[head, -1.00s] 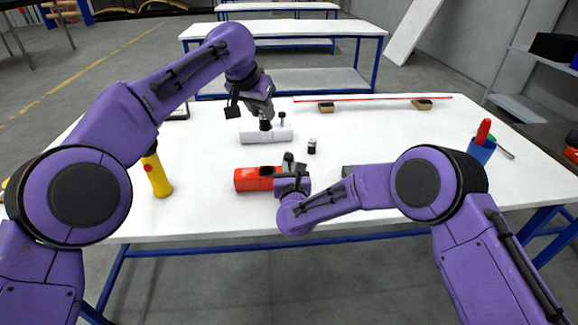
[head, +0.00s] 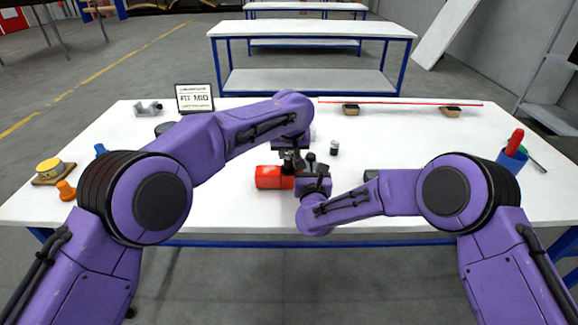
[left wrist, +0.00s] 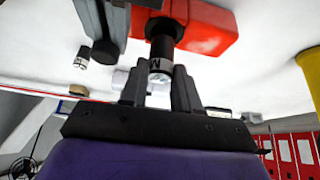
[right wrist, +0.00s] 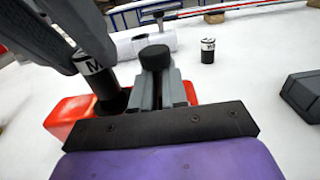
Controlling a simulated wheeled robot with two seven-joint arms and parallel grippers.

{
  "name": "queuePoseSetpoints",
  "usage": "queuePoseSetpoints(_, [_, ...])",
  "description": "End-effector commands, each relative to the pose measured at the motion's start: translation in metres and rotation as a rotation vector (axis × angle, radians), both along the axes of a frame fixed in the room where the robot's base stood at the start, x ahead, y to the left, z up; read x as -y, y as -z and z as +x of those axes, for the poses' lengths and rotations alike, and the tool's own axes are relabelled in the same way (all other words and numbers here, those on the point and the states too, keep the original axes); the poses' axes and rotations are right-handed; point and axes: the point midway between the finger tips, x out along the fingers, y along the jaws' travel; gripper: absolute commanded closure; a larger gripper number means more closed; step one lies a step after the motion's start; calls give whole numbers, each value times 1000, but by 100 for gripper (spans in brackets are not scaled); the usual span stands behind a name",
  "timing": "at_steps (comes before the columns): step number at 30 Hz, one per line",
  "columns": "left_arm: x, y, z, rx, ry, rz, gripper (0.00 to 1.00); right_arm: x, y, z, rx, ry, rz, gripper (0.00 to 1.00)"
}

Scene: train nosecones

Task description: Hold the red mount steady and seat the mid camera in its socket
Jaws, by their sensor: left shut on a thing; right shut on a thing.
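The red mount (head: 270,177) lies on the white table in the head view; it also shows in the right wrist view (right wrist: 68,118) and left wrist view (left wrist: 208,28). My right gripper (right wrist: 157,88) is shut on the black-topped knob (right wrist: 155,57) at the mount. My left gripper (left wrist: 160,85) is shut on the mid camera (left wrist: 161,62), a black cylinder with a white band marked M. The mid camera's black end (right wrist: 113,102) meets the mount's top, roughly upright. The socket is hidden, so I cannot tell how deep the camera sits.
A second small camera (head: 334,148) stands behind the mount. A white mount (right wrist: 145,42) lies farther back. A dark grey block (right wrist: 303,95) is right of my right gripper. A FIT MID sign (head: 195,98) stands at the back left. A blue cup (head: 511,160) is far right.

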Motion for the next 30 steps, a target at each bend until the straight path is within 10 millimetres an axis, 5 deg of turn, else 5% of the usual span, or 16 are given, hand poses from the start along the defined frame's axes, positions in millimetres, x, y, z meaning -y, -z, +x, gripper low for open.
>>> queuePoseSetpoints(6, [0,39,0,-2,1,-1,100,0,-1,0,1,0,1,100])
queuePoseSetpoints(17, [0,44,0,-1,2,0,100,0,-1,0,1,0,1,100])
queuePoseSetpoints(18, [0,44,0,-2,3,-1,59,0,-1,0,1,0,1,100])
queuePoseSetpoints(30, [0,30,-5,1,3,1,59,0,-1,0,2,0,1,100])
